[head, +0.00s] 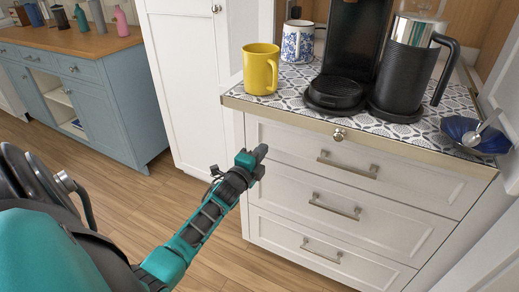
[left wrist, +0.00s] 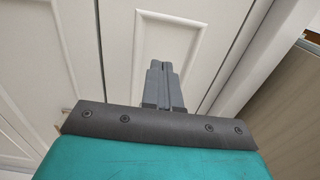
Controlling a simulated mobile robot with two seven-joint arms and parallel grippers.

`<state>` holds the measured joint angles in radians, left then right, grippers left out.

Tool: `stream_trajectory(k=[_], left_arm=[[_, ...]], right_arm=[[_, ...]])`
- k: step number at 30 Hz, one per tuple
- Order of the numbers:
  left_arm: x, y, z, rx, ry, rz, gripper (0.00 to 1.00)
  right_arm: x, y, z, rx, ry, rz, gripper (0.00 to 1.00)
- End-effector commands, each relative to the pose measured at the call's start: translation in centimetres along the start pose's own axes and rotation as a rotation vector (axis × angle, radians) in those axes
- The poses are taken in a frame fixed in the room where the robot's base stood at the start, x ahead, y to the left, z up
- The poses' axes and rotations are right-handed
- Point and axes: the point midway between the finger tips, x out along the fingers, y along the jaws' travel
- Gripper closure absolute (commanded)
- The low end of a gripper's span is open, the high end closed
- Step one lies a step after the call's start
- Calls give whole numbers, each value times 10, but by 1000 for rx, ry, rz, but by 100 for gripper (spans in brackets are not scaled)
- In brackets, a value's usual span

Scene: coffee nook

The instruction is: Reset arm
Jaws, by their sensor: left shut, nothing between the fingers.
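My left gripper (head: 259,153) is in front of the white drawer cabinet (head: 330,205), below the counter's front edge in the head view. Its fingers are shut and hold nothing. In the left wrist view the closed fingers (left wrist: 160,68) point toward a white panelled front (left wrist: 180,30). I cannot tell whether they touch it. My right gripper is not in view.
The patterned counter (head: 295,78) holds a yellow mug (head: 261,70), a blue-and-white mug (head: 297,42), a black coffee maker (head: 345,50), a steel-and-black carafe (head: 402,75) and a blue dish (head: 470,133). A blue-grey cabinet (head: 115,100) stands left. Wooden floor (head: 130,195) lies between.

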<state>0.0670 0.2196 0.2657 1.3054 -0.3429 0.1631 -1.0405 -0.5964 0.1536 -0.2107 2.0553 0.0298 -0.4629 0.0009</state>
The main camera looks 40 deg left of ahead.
Motion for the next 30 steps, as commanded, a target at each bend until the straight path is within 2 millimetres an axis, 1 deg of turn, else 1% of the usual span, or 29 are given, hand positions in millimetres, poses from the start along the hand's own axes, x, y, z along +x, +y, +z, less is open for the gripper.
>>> stream_trajectory(k=[1,3,9,12,15,18,26,29,30], left_arm=[[-16,0,-1,-2,0,5,100],[-32,0,-1,-2,0,5,100],[-71,1,-1,-3,0,6,100],[-85,1,-1,-2,1,4,100],[-94,1,-1,-2,0,3,100],[-98,1,-1,-2,0,3,100],[-99,1,-2,-10,2,6,100],[-107,2,-14,-93,15,41,100],[-113,3,-23,-159,25,71,100]], right_arm=[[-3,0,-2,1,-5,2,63],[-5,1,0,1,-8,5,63],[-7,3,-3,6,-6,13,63],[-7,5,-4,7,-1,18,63],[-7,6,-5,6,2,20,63],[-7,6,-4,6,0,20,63],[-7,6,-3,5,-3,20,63],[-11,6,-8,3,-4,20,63],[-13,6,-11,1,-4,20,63]])
